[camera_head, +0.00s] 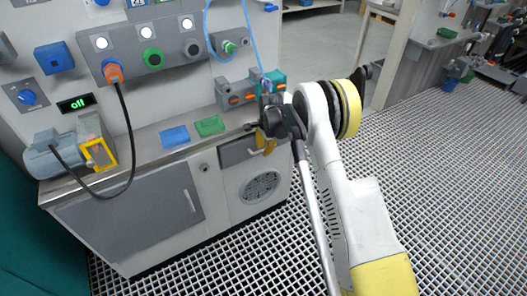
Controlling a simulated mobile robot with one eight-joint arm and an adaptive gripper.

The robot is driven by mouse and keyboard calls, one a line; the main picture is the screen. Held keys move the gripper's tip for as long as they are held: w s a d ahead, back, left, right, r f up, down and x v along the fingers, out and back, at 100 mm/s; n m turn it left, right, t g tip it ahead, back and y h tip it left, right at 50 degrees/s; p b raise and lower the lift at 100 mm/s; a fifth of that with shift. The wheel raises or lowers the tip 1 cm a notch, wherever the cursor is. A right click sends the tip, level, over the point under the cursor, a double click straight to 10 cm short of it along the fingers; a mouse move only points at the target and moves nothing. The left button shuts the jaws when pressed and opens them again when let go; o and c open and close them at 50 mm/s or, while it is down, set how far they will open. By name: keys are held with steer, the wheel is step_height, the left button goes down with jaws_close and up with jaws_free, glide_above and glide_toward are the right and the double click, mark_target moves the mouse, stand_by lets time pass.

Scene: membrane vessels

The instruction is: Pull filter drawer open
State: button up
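The likely filter drawer is a dark grey front (237,152) in the cabinet below the worktop, above a round vent grille (259,187). It looks flush with the cabinet, but its right part is hidden behind my gripper and arm. My gripper (265,145) has yellow fingertips and hangs in front of the drawer's right part, near the worktop edge. The fingertips are small and partly overlapped, so I cannot tell whether they are open or touch the drawer. No drawer handle shows clearly.
A wider grey cabinet door (135,215) with a vertical handle is at left. A black cable (131,150) loops over the front edge. The grating floor (440,190) at right is clear.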

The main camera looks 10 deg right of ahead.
steer(key=shift+c, duration=0.3)
jaws_close()
steer(key=shift+s, duration=0.15)
